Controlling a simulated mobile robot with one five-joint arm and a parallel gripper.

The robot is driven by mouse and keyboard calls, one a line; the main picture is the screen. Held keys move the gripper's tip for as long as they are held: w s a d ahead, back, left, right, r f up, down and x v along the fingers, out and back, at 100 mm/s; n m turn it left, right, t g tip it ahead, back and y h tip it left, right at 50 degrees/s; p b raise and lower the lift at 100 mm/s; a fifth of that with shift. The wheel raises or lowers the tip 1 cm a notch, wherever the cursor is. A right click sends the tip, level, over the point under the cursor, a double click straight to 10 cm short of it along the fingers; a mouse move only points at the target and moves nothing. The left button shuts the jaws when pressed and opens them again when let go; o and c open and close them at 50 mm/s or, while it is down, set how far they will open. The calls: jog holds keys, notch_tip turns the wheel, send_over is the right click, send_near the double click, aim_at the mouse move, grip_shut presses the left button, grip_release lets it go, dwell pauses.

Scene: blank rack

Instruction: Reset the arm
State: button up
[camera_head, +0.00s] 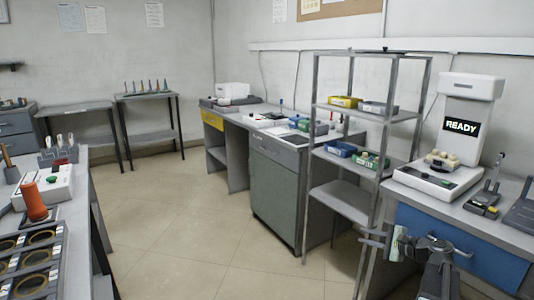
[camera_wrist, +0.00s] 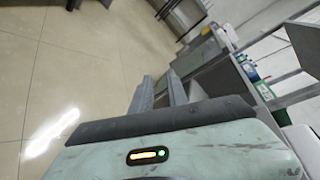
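My arm stands at the lower right of the head view, in front of the blue-fronted bench. My gripper (camera_head: 370,238) points left there, its two fingers slightly apart. In the wrist view my gripper (camera_wrist: 162,86) shows two grey fingers with a gap between them. Nothing is seen between the fingers; bare tiled floor shows past them.
A metal rack (camera_head: 345,204) with yellow and blue bins stands close behind my gripper. A bench (camera_head: 410,212) with a white machine reading READY (camera_head: 463,125) is at right. A left table holds a dark tray (camera_head: 62,250). The middle floor (camera_head: 185,215) is clear.

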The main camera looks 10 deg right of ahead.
jog(key=w+a+f+n+g+y, duration=0.1)
jog(key=a+f+n+g, duration=0.3)
jog(key=a, duration=1.1)
jog(key=w+a+f+n+g, duration=0.1)
jog(key=a+f+n+g, duration=0.25)
jog(key=a, duration=1.05)
jog(key=s+a+f+n+g+h, duration=0.5)
jog(key=s+a+f+n, duration=0.35)
jog(key=s+a, duration=0.2)
jog(key=s+d+f+n+h, duration=0.1)
jog(key=s+d+n+h, duration=0.15)
jog(key=d, duration=0.35)
notch_tip(320, 180, up, 32)
jog(key=p, duration=3.2)
jog(key=shift+r+h+p, duration=0.25)
jog(key=shift+h+p, duration=0.1)
jog(key=shift+g, duration=0.25)
